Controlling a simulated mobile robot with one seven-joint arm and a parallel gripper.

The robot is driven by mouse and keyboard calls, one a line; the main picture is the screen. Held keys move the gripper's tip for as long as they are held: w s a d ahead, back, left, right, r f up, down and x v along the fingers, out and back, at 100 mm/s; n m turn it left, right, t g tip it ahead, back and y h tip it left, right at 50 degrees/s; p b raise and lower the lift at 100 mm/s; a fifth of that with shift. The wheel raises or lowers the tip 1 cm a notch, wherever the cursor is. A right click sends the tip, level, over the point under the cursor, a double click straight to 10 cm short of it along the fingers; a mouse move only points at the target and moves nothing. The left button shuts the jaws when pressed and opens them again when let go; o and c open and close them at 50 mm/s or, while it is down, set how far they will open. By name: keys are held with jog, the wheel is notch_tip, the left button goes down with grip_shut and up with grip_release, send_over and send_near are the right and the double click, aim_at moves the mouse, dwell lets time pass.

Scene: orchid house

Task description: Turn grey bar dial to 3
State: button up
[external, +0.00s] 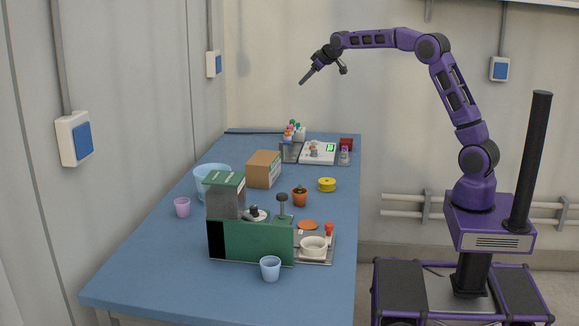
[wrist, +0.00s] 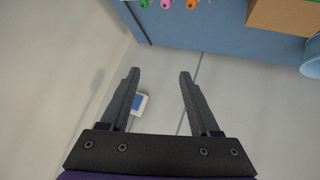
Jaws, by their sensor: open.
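My gripper (external: 306,78) is high above the far end of the blue table, pointing down and left in the external view. In the wrist view my gripper (wrist: 158,73) is open, with nothing between its two fingers. A dark grey knob on a pale disc (external: 256,214) sits on top of the green machine (external: 262,241), well below and nearer the camera than the gripper. It may be the grey bar dial; its bar and any numbers are too small to read. The dial does not show in the wrist view.
A blue cup (external: 270,268) stands in front.

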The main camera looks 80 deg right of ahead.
jog(key=s+d+f+m+g+y, duration=0.1)
jog(key=s+f+g+y, duration=0.1)
jog(key=s+f, duration=0.4)
jog(key=s+f+m+g+y, duration=0.1)
jog(key=s+f+y, duration=0.15)
jog(key=f, duration=0.55)
jog(key=b, duration=0.1)
send_near(309, 154)
jog(key=shift+n+g+h, duration=0.3)
jog(key=shift+h, duration=0.05)
jog(key=x, duration=0.8)
jog(key=shift+w+d+r, duration=0.25)
jog(key=shift+d, duration=0.15)
grip_shut()
